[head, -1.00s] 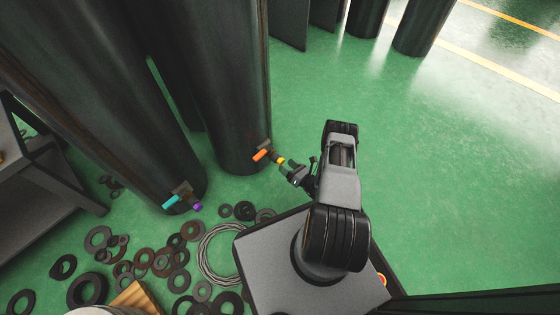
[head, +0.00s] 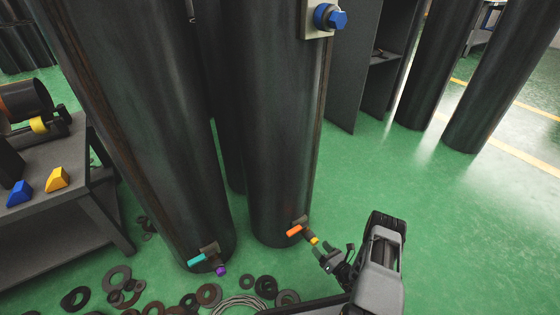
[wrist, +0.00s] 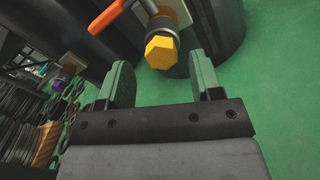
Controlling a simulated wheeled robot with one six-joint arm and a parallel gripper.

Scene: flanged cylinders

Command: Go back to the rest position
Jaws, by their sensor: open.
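My gripper (head: 330,257) is open and empty, just in front of the yellow hex cap (head: 314,240) on a low valve. The valve has an orange handle (head: 294,231) and juts from the foot of a dark cylinder (head: 280,150). In the wrist view the two fingers of my gripper (wrist: 163,78) stand wide apart. The yellow cap (wrist: 161,51) shows beyond them, with the orange handle (wrist: 106,16) at upper left. The cap looks apart from the fingers.
A neighbouring cylinder (head: 160,130) has a valve with a teal handle (head: 197,259) and purple cap (head: 221,270). A blue hex fitting (head: 330,18) sits higher up. A table (head: 75,205) stands left. Loose rings (head: 118,275) litter the floor. Green floor (head: 420,190) is clear at right.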

